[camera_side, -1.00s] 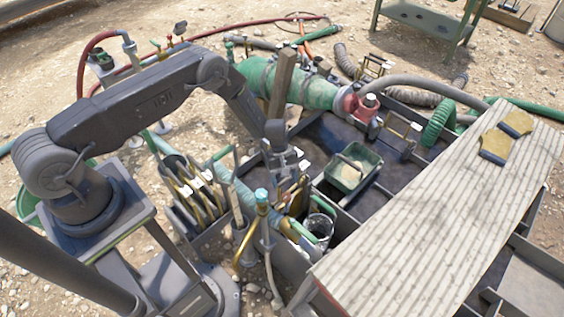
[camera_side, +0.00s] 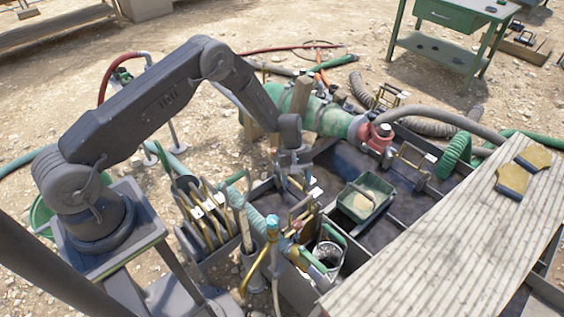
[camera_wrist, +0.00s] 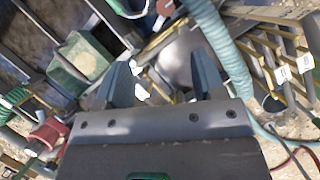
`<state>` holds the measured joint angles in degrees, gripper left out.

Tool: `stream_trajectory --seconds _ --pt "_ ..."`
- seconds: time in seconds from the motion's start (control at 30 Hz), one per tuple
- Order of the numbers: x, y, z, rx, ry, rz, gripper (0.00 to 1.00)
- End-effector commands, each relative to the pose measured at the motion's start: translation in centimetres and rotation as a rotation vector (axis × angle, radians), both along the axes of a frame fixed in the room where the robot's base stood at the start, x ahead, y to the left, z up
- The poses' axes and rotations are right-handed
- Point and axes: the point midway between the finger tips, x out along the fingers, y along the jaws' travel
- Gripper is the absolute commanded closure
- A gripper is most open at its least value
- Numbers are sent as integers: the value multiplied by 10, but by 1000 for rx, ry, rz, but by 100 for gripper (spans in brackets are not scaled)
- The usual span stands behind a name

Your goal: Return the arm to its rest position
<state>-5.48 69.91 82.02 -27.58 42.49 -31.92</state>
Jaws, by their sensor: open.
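My gripper (camera_side: 297,180) hangs below my raised forearm, pointing down over the mud tank (camera_side: 345,160), left of the green bin. In the wrist view its two fingers (camera_wrist: 160,80) are apart with nothing between them. Below and beyond the fingers are a grey round surface and parts of the tank's rack, partly hidden by the gripper body. No held object shows in either view.
A green bin (camera_side: 366,214) sits in the tank. A rack of yellow-edged frames (camera_side: 205,215), a teal-topped pipe (camera_side: 272,226) and a bucket (camera_side: 328,256) stand close by. A plank board (camera_side: 450,240) with gloves (camera_side: 523,170) is at right. Open air lies above.

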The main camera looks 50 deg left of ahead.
Motion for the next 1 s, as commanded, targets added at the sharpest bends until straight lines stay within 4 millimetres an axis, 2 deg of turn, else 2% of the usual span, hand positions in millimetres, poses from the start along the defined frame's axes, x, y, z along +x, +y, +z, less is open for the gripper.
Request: stream_trajectory --seconds 0.03,0.1,0.23,0.37,0.5,0.6,0.8,1.0 --pt "6 0 25 4 -35 -27 37" --pt "9 -1 61 14 -79 -78 37" --pt "6 -2 131 37 -165 -183 37" --pt "-7 -4 196 67 -250 -285 37" --pt "-32 -6 258 104 -336 -395 37" --pt "-56 -7 297 138 -397 -471 37" --pt "-113 -7 358 213 -510 -619 37" --pt "-177 -6 396 301 -615 -761 37"
